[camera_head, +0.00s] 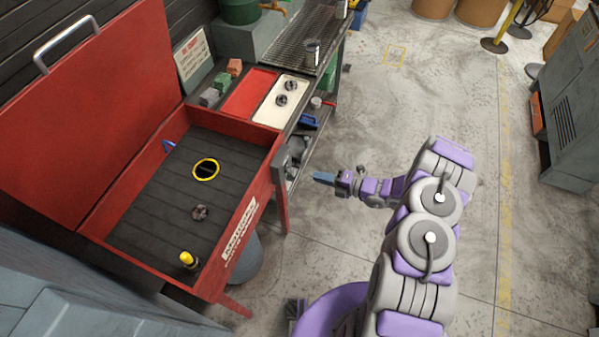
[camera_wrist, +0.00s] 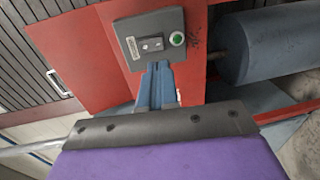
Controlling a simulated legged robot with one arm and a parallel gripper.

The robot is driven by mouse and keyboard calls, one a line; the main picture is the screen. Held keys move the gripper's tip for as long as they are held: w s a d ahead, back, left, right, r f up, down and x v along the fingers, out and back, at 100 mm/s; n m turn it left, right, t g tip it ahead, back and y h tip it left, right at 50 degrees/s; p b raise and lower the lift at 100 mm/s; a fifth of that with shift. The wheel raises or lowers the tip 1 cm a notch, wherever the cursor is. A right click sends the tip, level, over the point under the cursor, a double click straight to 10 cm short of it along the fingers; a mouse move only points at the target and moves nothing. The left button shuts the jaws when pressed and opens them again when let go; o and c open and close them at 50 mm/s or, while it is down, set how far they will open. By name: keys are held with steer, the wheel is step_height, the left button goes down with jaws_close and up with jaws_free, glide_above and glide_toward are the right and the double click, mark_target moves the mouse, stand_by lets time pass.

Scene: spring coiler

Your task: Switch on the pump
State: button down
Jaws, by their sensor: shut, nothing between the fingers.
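A red parts washer (camera_head: 262,165) stands at left with its lid (camera_head: 90,95) raised. On its right side is a grey switch box (camera_head: 283,160). In the wrist view the switch box (camera_wrist: 150,38) shows a small dark switch plate (camera_wrist: 151,44) and a round green button or lamp (camera_wrist: 177,39). The switch position is too small to tell. My gripper (camera_head: 322,178) is shut and empty, to the right of the box in the head view. In the wrist view its blue fingertips (camera_wrist: 158,68) reach just below the box; whether they touch it I cannot tell.
A blue-grey drum (camera_wrist: 275,45) is beside the washer wall in the wrist view. A bench (camera_head: 300,85) with a cream panel (camera_head: 281,100) with dark knobs stands behind the washer. A grey cabinet (camera_head: 572,120) is at far right. The floor (camera_head: 400,110) between is clear.

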mark_target(287, 167)
steer(key=b+x, duration=0.1)
steer(key=x, duration=0.7)
steer(key=shift+a, duration=0.2)
